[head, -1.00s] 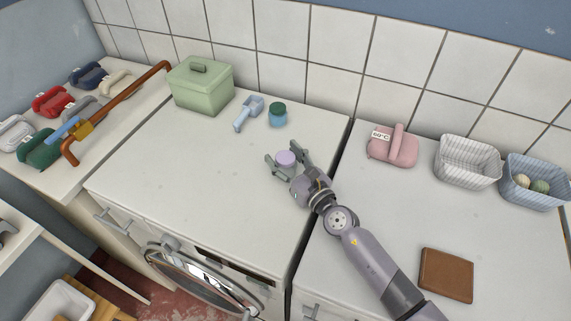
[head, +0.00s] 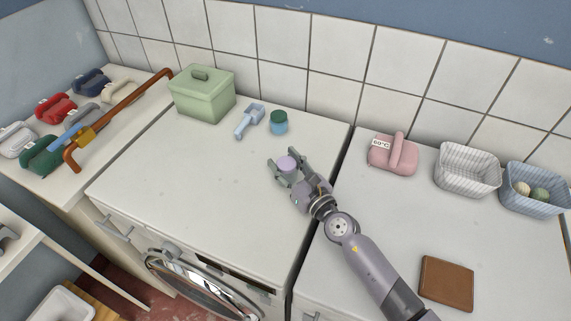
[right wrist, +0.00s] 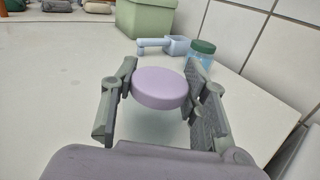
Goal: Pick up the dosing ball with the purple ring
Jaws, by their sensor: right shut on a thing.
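The dosing ball with the purple ring (head: 286,164) is on the white worktop, between the fingers of my right gripper (head: 287,168). In the right wrist view its round, flat purple top (right wrist: 160,88) shows between the two fingers (right wrist: 165,95); its lower part is mostly hidden. The fingers press on it from both sides, so the gripper is shut on it. I cannot tell whether it touches the worktop. My left gripper is not in view.
A blue jar with a green lid (head: 279,122), a light blue scoop (head: 249,121) and a green lidded box (head: 203,93) stand behind. A pink 60°C iron-like block (head: 392,152), two baskets (head: 467,170) and a brown pad (head: 446,283) are at right.

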